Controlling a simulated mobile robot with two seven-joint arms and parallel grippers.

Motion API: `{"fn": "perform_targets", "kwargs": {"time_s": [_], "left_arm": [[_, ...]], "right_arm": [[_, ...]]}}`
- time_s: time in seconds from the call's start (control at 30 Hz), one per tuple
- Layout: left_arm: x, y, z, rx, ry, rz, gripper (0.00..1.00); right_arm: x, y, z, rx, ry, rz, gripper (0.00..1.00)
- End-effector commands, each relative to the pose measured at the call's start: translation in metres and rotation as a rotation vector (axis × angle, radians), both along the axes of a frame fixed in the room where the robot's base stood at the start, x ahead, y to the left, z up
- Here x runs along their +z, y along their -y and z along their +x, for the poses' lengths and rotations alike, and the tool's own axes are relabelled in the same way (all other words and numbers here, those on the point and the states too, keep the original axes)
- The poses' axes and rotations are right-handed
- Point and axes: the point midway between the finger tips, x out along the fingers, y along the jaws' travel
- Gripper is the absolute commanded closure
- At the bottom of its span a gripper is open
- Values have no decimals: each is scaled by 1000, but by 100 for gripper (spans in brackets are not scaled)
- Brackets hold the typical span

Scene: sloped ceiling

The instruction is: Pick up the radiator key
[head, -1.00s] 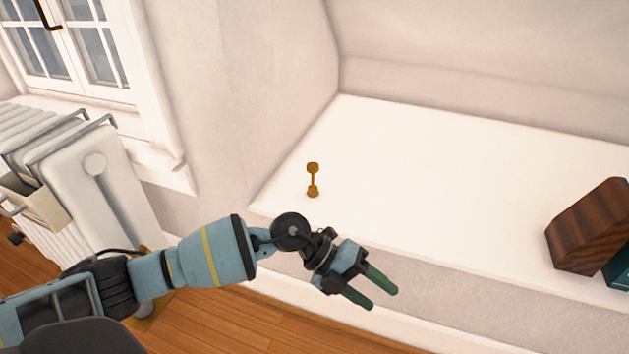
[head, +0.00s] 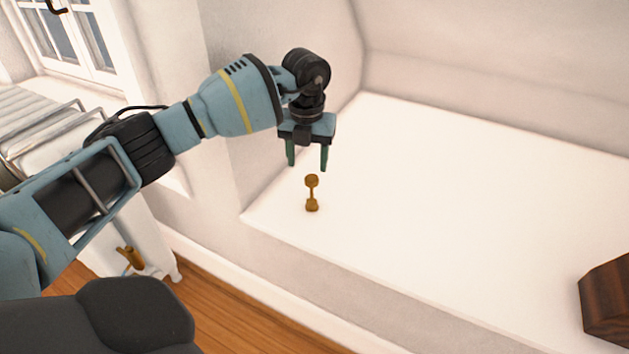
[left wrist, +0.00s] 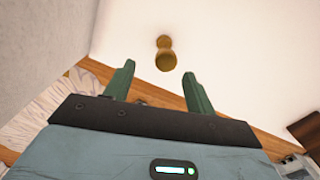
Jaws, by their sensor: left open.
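The radiator key (head: 312,193) is a small brass-coloured piece with a thicker top and bottom and a thin stem. It stands upright on the white ledge (head: 440,190), near its left front corner. My left gripper (head: 307,166) points down with its two green fingers apart and empty. In the head view its fingertips are just above the key's top, with a gap between. In the left wrist view the key (left wrist: 165,54) shows beyond the fingertips, roughly midway between them. My right gripper is not in view.
A dark wooden block (head: 606,303) stands at the ledge's right end. A white radiator (head: 65,140) is below the window at left. The sloped wall rises behind the ledge. The ledge around the key is clear.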

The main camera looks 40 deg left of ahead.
Motion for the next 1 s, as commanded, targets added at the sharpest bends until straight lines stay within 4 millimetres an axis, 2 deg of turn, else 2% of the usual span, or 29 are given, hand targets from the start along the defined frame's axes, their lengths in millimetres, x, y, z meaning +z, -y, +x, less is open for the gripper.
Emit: {"fn": "perform_targets", "kwargs": {"time_s": [0.17, 0.37, 0.47, 0.8, 1.0], "left_arm": [[-22, 1, 0, -1, -4, 0, 45], [-24, 1, 0, -1, 0, -1, 45], [-31, 3, 1, -2, -2, -1, 45], [-74, 8, 3, -2, -3, -1, 45], [-74, 8, 3, -2, 0, -1, 45]], "right_arm": [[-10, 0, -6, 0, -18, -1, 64], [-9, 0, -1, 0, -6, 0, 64], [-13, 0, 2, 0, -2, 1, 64], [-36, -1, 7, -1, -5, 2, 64], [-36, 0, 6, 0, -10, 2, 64]]}}
